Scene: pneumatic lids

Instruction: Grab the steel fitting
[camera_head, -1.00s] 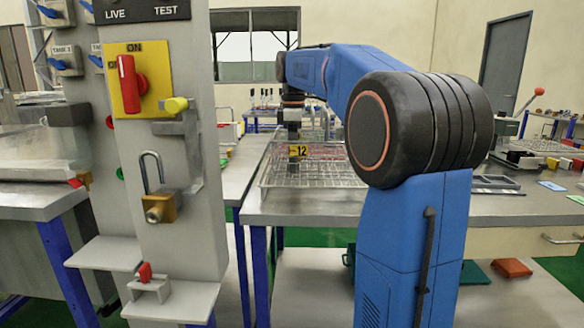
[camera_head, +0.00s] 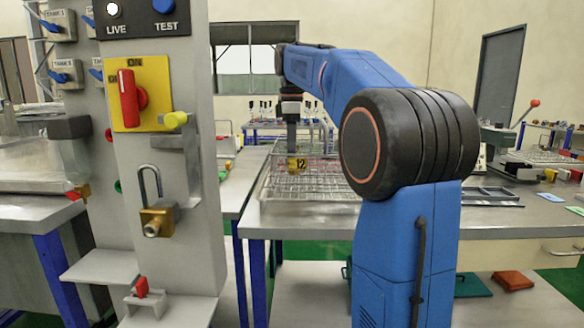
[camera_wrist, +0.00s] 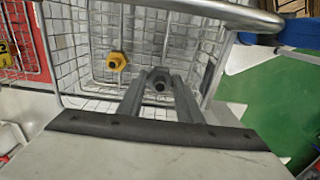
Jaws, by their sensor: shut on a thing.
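The steel fitting (camera_wrist: 160,76) is a dark grey hex piece with a round hole, seen in the wrist view between the tips of my gripper (camera_wrist: 159,88). My gripper is shut on it. A wire basket (camera_wrist: 82,40) lies behind and below the fitting, with a brass-coloured fitting (camera_wrist: 117,62) inside it to the left. In the head view my gripper (camera_head: 292,152) points down over the wire basket (camera_head: 310,186) on the steel table. The fitting is too small to make out there.
A yellow label marked 12 (camera_head: 298,163) is on the basket. A grey panel (camera_head: 165,240) with a red switch (camera_head: 130,98) and a brass padlock (camera_head: 157,221) stands at the left. A grey tray (camera_head: 487,195) lies on the table at right. Green floor shows in the wrist view.

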